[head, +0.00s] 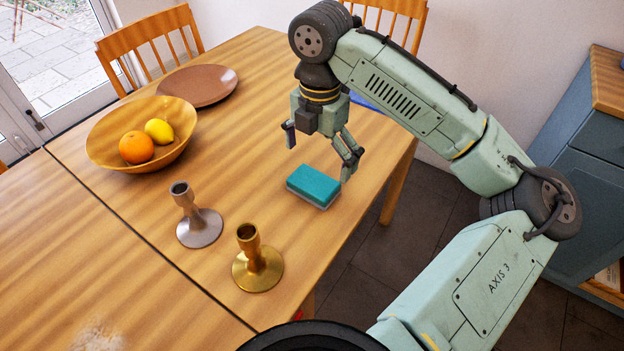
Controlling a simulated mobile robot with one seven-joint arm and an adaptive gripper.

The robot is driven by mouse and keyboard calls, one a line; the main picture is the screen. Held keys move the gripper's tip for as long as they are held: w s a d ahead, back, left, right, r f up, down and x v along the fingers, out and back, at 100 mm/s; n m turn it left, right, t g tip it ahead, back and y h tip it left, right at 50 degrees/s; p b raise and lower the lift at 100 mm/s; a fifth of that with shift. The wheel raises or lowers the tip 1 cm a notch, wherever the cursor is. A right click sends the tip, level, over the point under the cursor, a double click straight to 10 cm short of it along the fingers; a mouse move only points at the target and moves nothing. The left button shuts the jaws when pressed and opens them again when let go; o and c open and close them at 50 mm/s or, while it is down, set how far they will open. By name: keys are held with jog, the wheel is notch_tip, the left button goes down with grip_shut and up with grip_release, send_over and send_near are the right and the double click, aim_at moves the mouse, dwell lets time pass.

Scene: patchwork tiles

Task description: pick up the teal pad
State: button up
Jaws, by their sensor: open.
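The teal pad (314,184) lies flat on the wooden table, near its right edge. It is a small block with a teal top and a paler lower layer along its sides. My gripper (319,162) is open and empty, its fingers pointing down. It hangs over the far side of the pad. The right finger is close to the pad's right corner in the picture; I cannot tell whether they touch. The left finger is higher, to the upper left of the pad.
A silver candlestick (198,228) and a brass candlestick (258,266) stand left and front of the pad. A wooden bowl (103,156) holds an orange (136,147) and a lemon (159,131). A brown plate (198,86) lies behind. Something blue (366,102) shows partly behind my gripper.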

aim_at(313, 181)
jog(key=f, duration=0.2)
jog(key=f+p, duration=0.1)
jog(key=f, duration=0.1)
jog(key=a+f, duration=0.1)
jog(key=f, duration=0.2)
jog(key=shift+f, duration=0.1)
jog(key=shift+c, duration=0.4)
jog(key=c, duration=1)
jog(key=shift+r, duration=0.65)
notch_tip(313, 181, up, 2)
jog(key=shift+b, duration=0.35)
jog(key=s+d, duration=0.1)
jog(key=s, duration=0.4)
jog(key=s+d+r+b, duration=0.1)
jog(key=s, duration=0.4)
jog(key=s+d+b, duration=0.1)
jog(key=s, duration=0.4)
jog(key=shift+s+r, duration=0.4)
